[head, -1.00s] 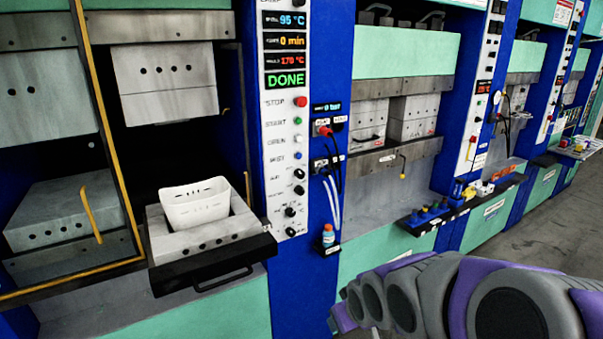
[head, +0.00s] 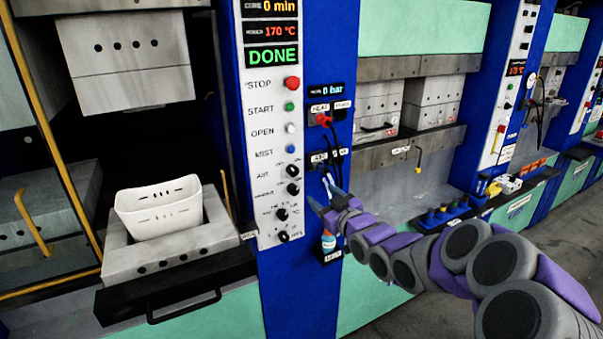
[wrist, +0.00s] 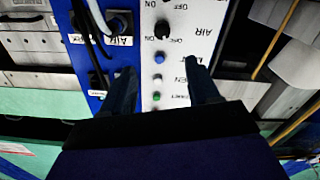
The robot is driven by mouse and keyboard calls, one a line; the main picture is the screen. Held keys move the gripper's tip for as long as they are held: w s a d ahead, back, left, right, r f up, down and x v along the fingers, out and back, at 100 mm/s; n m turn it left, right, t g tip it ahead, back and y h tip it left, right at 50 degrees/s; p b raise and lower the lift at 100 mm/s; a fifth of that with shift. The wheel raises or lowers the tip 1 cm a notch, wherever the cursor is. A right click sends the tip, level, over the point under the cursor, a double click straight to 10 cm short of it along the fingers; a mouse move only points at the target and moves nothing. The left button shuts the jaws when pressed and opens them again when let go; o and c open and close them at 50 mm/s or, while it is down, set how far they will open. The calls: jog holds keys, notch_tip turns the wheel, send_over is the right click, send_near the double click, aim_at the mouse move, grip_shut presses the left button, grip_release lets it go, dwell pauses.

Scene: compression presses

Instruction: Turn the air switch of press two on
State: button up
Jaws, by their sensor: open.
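The control panel (head: 270,130) is a white strip on a blue column beside the nearest press. Its air switch (head: 292,171) is a small black knob beside an AIR label, below the blue MIST button. In the upside-down wrist view, the air switch (wrist: 162,29) shows between ON and OFF marks; I cannot tell its setting. My gripper (head: 326,203) is open, to the right of and below the knob in the head view. In the wrist view my gripper (wrist: 160,68) has its fingers apart in front of the panel, with the knob beyond the tips, untouched.
An open drawer (head: 180,288) holding a mould with a white basket (head: 160,208) juts out at left. Cables and hoses hang from sockets (head: 325,120) right of the panel. A small bottle (head: 328,243) stands on a bracket below. More presses line the right.

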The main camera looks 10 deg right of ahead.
aim_at(294, 173)
jog(key=x, duration=0.5)
jog(key=a+x, duration=0.1)
jog(key=x, duration=0.3)
jog(key=b+x, duration=0.1)
jog(key=x, duration=0.4)
jog(key=shift+w+a+f, duration=0.1)
jog(key=shift+a+f, duration=0.05)
jog(key=shift+a, duration=0.3)
jog(key=shift+w, duration=0.35)
jog(key=shift+w+d, duration=0.2)
jog(key=shift+w, duration=0.1)
jog(key=shift+w+d, duration=0.25)
jog(key=shift+d, duration=0.45)
jog(key=shift+a, duration=0.95)
jog(key=shift+c, duration=2)
jog(key=shift+d, duration=0.55)
jog(key=c, duration=0.5)
jog(key=shift+a, duration=0.1)
jog(key=shift+c, duration=0.6)
jog(key=shift+a, duration=0.1)
